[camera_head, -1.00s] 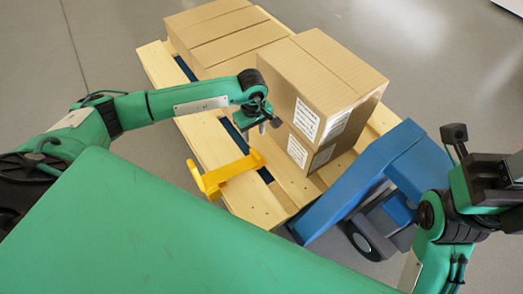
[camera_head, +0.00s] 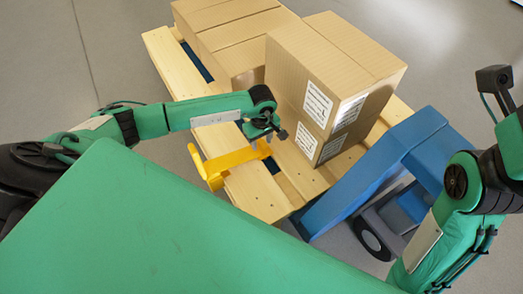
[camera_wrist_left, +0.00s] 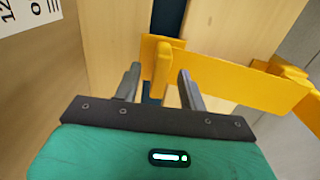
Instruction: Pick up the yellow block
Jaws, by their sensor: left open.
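The yellow block (camera_head: 232,163) is a bracket-like piece with raised ends, lying across the front slats of a wooden pallet (camera_head: 262,199). It also shows in the left wrist view (camera_wrist_left: 235,72). My left gripper (camera_head: 263,143) is over the block's right end in the head view. In the left wrist view, its two dark fingers (camera_wrist_left: 160,83) are open and apart, with the block's upright end between them or just beyond. I cannot tell whether either finger touches it. My right arm is at the right edge; its fingers are not visible.
Stacked cardboard boxes (camera_head: 331,80) stand on the pallet right behind my left gripper, with more boxes (camera_head: 232,40) at the back left. A blue wheeled pallet truck (camera_head: 365,170) is at the right. Grey floor (camera_head: 60,50) is clear at the left.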

